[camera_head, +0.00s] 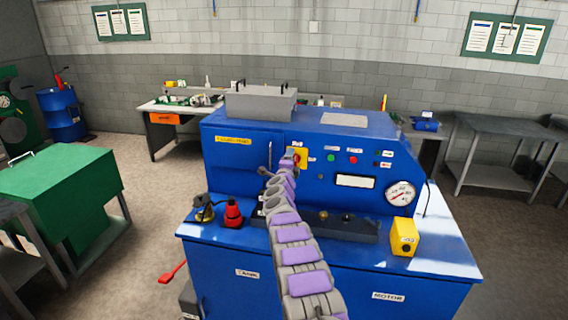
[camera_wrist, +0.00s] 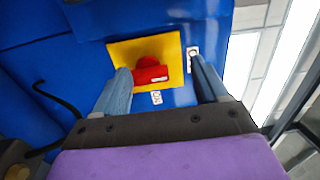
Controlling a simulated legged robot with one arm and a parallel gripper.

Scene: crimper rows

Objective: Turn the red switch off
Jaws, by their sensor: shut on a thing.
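The red switch (camera_wrist: 150,72) is a rotary knob on a yellow square plate (camera_wrist: 122,53) on the blue machine's front panel. In the wrist view its handle lies roughly crosswise, with a small white label on it. The left finger is close against the knob; contact at the right finger is hard to see. In the head view my gripper (camera_head: 287,162) reaches the yellow plate (camera_head: 303,158) and partly hides the switch.
The blue machine (camera_head: 240,165) has green and red buttons and a round gauge (camera_head: 401,193) to the right. A red-based item (camera_head: 233,214) and a yellow box (camera_head: 404,237) stand on its ledge.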

